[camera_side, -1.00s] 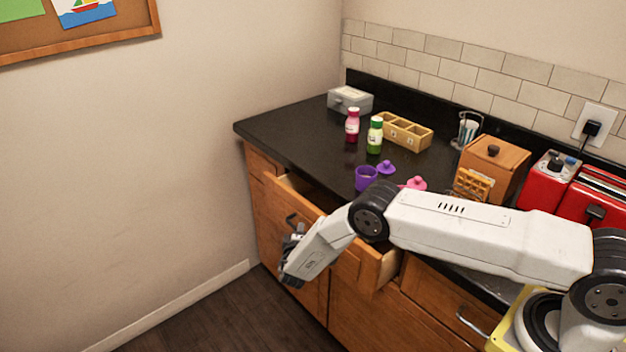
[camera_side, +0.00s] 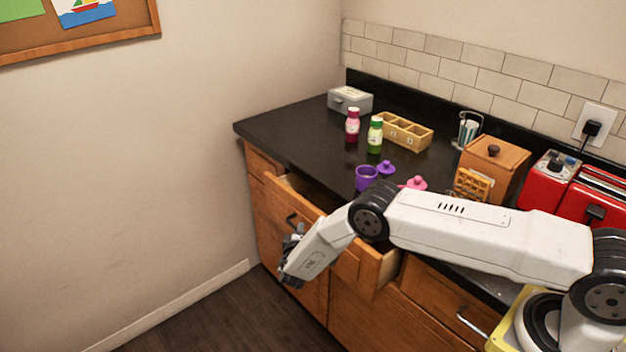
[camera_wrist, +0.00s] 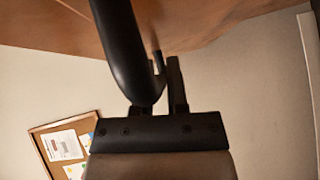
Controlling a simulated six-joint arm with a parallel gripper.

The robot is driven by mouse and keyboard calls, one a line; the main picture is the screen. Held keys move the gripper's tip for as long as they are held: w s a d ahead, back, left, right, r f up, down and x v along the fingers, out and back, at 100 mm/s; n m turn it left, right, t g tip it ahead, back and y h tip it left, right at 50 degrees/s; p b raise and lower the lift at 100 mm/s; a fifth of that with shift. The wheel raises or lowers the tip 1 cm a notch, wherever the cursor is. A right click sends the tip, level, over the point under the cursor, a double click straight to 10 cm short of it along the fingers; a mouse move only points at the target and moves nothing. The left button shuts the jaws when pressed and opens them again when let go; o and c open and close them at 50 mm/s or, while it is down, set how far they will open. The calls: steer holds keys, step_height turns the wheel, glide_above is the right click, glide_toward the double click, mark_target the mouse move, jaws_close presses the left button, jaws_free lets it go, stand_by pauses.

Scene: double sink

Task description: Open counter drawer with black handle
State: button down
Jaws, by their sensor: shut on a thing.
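The counter drawer (camera_side: 275,206) is wood-fronted and stands pulled out from the counter, its pale inner edge showing along the top. Its black handle (camera_side: 292,219) is on the front, partly hidden by my gripper (camera_side: 291,238). In the wrist view the handle (camera_wrist: 122,45) is a thick black curved bar close to the camera, below the brown wood of the drawer front (camera_wrist: 200,18). My gripper (camera_wrist: 162,90) is shut on the handle there. My wrist and forearm hide the middle of the drawer in the side view.
The black countertop (camera_side: 290,135) holds a purple cup (camera_side: 366,178), a pink bottle (camera_side: 352,126), a green bottle (camera_side: 375,135) and a wooden box (camera_side: 495,165). Another drawer with a metal handle (camera_side: 472,324) is at right. The floor (camera_side: 250,315) before the cabinet is clear.

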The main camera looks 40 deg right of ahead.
steer(key=a, duration=1.8)
steer(key=shift+a, duration=0.25)
stand_by(0.5)
steer(key=shift+s, duration=0.1)
steer(key=c, duration=0.7)
jaws_free()
steer(key=shift+o, duration=0.2)
steer(key=shift+s+a, duration=0.1)
steer(key=shift+a, duration=0.05)
steer(key=v, duration=0.7)
steer(key=shift+s, duration=0.15)
